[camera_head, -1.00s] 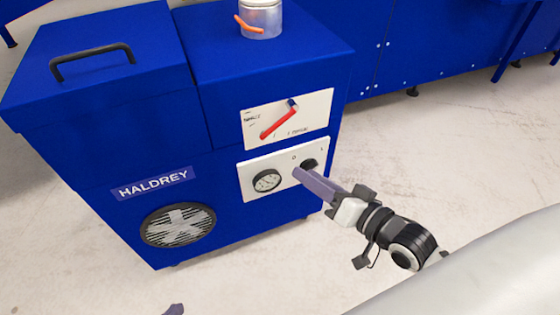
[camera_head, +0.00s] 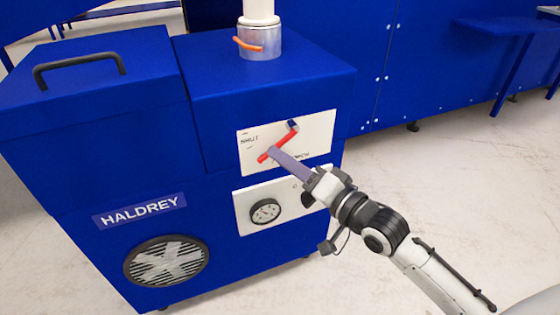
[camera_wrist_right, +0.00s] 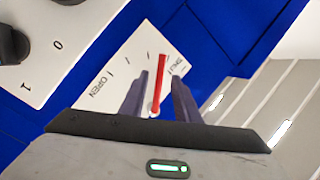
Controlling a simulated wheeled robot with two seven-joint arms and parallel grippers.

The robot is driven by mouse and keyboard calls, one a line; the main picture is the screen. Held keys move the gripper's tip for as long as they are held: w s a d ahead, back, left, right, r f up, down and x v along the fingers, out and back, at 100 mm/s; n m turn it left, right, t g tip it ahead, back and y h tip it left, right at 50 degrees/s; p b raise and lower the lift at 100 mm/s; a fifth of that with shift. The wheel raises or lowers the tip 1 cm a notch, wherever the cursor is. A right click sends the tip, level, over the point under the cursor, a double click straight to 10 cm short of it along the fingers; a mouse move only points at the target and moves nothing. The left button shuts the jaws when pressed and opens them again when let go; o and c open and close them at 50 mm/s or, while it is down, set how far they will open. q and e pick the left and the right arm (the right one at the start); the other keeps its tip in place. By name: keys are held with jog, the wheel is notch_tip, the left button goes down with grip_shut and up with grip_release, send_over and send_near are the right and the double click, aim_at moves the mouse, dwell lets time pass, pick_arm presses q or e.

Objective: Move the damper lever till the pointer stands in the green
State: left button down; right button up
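The red damper lever (camera_head: 283,140) is on a white plate marked SHUT and OPEN on the front of the blue machine. It slants down-left from its pivot. My right gripper (camera_head: 272,153) reaches its lower end. In the wrist view the gripper (camera_wrist_right: 160,73) is open, with one finger on each side of the lever (camera_wrist_right: 158,88); I cannot tell whether either finger touches it. A round dial gauge (camera_head: 265,211) sits on the white panel below; its pointer and any green band are too small to read. My left gripper is out of view.
The blue machine (camera_head: 80,170) has a vent fan (camera_head: 166,261) low on its front and a black lid handle (camera_head: 78,66). A black knob (camera_wrist_right: 12,45) marked 0 and 1 is beside the plate in the wrist view. The floor to the right is clear.

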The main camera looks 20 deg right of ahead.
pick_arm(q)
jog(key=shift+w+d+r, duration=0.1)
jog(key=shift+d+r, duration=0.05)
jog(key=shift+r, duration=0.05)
pick_arm(e)
jog(key=shift+x, duration=0.9)
grip_shut()
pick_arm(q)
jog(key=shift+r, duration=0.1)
